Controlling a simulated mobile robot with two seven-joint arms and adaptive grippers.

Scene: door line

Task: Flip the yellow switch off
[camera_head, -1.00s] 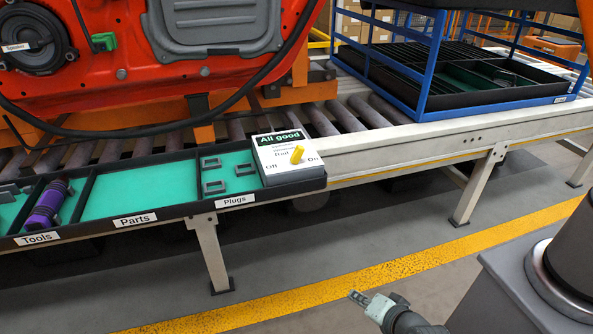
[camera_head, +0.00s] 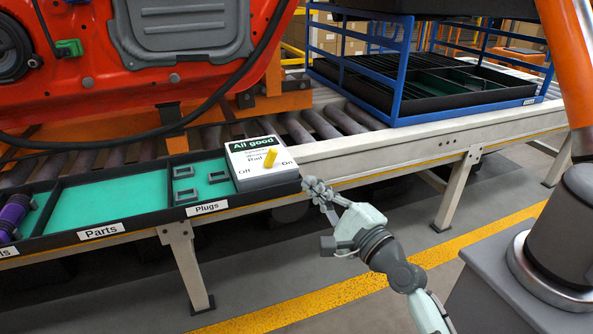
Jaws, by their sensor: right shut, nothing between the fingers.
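The yellow switch (camera_head: 270,157) sits on a white box (camera_head: 254,172) with the sign "All good". "Off" is printed at its left and "On" at its right. The lever leans up and to the right, toward the "On" side. My right gripper (camera_head: 310,186) is just right of the box's front right corner, shut and empty. Its fingers point left toward the box; I cannot tell whether they touch the box or tray edge. My left gripper is not in view.
A black tray with green compartments (camera_head: 118,203) extends left, holding several grey plugs (camera_head: 186,183) and a purple tool (camera_head: 12,215). A blue rack (camera_head: 402,75) stands on the conveyor behind. A red door (camera_head: 100,95) hangs at the back left.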

